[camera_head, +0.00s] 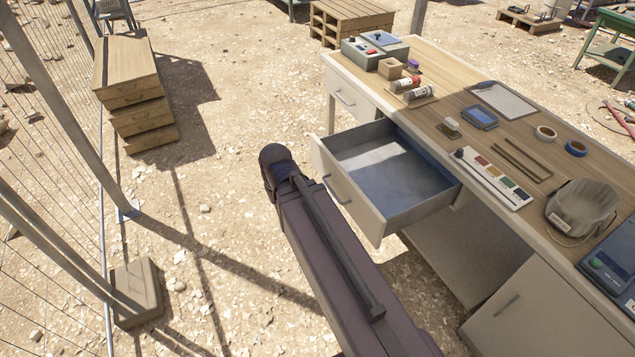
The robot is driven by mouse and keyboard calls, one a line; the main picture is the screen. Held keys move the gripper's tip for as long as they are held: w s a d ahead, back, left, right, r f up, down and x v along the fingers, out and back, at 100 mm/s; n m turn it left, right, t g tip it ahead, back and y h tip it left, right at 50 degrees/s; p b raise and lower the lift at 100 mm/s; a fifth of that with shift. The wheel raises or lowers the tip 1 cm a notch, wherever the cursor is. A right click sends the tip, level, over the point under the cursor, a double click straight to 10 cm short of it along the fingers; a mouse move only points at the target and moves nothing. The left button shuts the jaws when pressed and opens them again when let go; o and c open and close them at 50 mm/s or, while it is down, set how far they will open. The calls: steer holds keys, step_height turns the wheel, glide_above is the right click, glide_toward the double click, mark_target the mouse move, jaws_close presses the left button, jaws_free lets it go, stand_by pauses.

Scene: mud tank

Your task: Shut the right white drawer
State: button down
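The right white drawer (348,193) is pulled far out of the wooden-topped desk (455,68). Its front panel with a grey handle (336,190) faces left, and its grey inside looks empty. The left white drawer (350,96) of the same desk looks flush with the desk front. My dark arm reaches up from the bottom of the view, and its rounded elbow-like end is just left of the open drawer's front, with a narrow gap showing. My gripper does not show in this view.
Bottles, a box, a phone, a clipboard, tape rolls and a cap (585,203) lie on the desktop. A white cabinet door (545,305) is below right. Wooden crates (130,90) and a wire fence are at left. Gravel ground between fence and desk is mostly free.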

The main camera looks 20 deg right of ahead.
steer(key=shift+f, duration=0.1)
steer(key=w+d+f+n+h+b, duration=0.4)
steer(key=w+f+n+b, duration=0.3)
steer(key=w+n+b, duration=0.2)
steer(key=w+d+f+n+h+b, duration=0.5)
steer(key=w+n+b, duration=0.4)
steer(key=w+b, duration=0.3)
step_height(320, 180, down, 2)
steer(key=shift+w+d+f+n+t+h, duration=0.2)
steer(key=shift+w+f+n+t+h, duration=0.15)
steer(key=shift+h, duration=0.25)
steer(key=shift+b, duration=0.3)
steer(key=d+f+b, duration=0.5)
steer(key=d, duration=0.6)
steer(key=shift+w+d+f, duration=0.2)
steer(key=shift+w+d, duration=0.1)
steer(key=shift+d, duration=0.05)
